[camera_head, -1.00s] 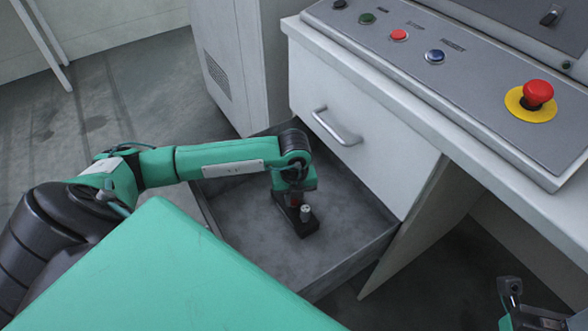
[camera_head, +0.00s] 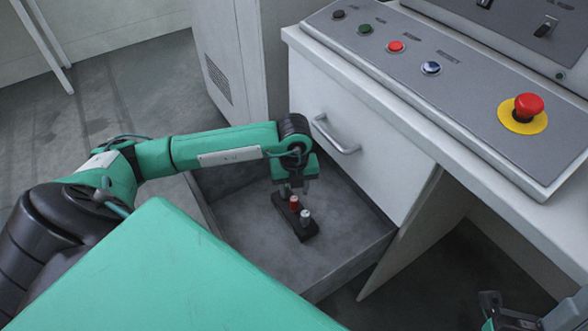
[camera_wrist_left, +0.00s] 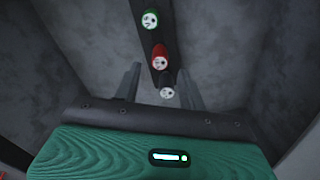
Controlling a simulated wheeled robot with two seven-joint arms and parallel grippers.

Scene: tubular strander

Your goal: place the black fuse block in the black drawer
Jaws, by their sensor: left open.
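The black fuse block (camera_head: 297,225) lies on the floor of the open drawer (camera_head: 345,262). It carries a red fuse and a white-topped one in the head view. The left wrist view shows the block (camera_wrist_left: 145,25) with green, red and dark fuses, all with pale tops. My left gripper (camera_head: 292,187) is above the block's far end, open and apart from it. In the left wrist view its two fingers (camera_wrist_left: 158,85) stand either side of the dark fuse. My right gripper (camera_head: 505,310) shows partly at the lower right corner; its jaws are unclear.
A closed white drawer with a metal handle (camera_head: 336,134) is just above the open drawer. The control panel (camera_head: 450,95) with a red emergency button (camera_head: 527,106) is to the right. The drawer floor around the block is clear.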

